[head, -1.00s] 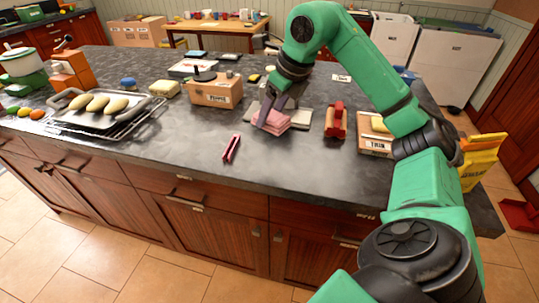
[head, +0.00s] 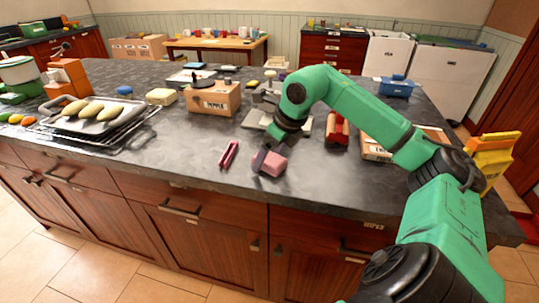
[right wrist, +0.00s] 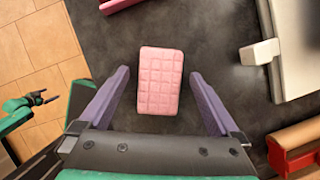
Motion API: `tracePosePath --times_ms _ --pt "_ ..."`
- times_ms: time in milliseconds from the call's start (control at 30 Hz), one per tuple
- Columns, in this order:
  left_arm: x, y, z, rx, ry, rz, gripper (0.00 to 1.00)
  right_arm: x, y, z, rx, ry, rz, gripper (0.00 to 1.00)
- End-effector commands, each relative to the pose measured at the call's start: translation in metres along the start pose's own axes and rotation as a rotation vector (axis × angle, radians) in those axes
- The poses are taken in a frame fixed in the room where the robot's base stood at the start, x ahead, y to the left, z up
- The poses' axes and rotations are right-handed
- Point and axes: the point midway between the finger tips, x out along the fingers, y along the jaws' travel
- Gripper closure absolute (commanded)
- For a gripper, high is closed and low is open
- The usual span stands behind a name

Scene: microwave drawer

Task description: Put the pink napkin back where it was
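The pink napkin (head: 272,163) is a folded, quilted-looking block near the front edge of the dark counter. In the right wrist view, the napkin (right wrist: 161,80) appears to lie flat on the counter top. My right gripper (head: 266,158) is low over it. In the right wrist view, the purple fingers of my right gripper (right wrist: 160,75) stand apart on either side of the napkin, with a gap on each side. My left gripper does not show in the head view.
A narrow pink-red item (head: 229,154) lies left of the napkin. A grey flat-based object (head: 256,121) is behind it. A red item (head: 337,128) and a shallow box (head: 377,149) stand to the right.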

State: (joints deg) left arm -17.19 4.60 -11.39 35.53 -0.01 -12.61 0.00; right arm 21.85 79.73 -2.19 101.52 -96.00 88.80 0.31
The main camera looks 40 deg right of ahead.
Motion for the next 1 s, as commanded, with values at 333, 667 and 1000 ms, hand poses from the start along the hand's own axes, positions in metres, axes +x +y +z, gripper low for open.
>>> tracePosePath --times_ms 333,667,1000 --pt "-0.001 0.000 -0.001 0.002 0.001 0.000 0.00 -0.012 -0.001 0.001 0.000 -0.002 -0.003 0.03" --pt "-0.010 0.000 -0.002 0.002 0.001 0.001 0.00 -0.100 -0.001 0.002 0.001 -0.002 -0.003 0.03" --pt "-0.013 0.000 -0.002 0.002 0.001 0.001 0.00 -0.123 0.000 0.001 0.000 0.000 0.001 0.03"
